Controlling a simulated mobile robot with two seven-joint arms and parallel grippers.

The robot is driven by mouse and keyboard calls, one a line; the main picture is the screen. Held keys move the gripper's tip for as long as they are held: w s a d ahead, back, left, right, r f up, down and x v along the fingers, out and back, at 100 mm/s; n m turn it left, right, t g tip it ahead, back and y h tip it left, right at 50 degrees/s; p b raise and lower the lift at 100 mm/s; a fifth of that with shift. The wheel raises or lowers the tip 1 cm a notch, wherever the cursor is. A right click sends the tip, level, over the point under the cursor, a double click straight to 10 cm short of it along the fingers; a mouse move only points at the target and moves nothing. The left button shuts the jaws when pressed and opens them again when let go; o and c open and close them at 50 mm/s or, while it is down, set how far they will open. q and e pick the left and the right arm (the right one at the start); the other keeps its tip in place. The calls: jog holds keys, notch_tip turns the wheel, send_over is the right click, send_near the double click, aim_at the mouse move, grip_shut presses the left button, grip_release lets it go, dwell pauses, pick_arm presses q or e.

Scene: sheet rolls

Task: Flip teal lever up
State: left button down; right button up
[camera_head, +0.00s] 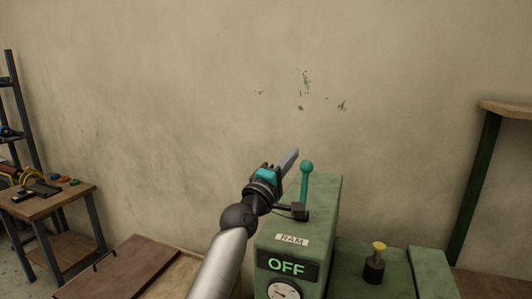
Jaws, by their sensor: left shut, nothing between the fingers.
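The teal lever (304,187) stands upright on top of the green machine box (330,215), with a round teal knob at its tip. My left gripper (289,160) is shut and empty. It is just left of the lever in the picture, with its fingers pointing up and to the right. I cannot tell whether the gripper touches the lever. The gripper and wrist hide part of the box's left top edge. My right gripper is not in view.
The box front has a "RAM" label (291,239), a lit "OFF" display (287,266) and a round gauge (283,291). A yellow-topped black knob (375,262) stands to the right. A wooden workbench (48,200) is at left. A plain wall (200,100) stands behind.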

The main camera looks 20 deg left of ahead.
pick_arm(q)
jog(key=s+a+r, duration=0.1)
jog(key=s+r, duration=0.2)
jog(key=s, duration=0.3)
jog(key=shift+s+a+r+p, duration=0.35)
jog(key=shift+s, duration=0.05)
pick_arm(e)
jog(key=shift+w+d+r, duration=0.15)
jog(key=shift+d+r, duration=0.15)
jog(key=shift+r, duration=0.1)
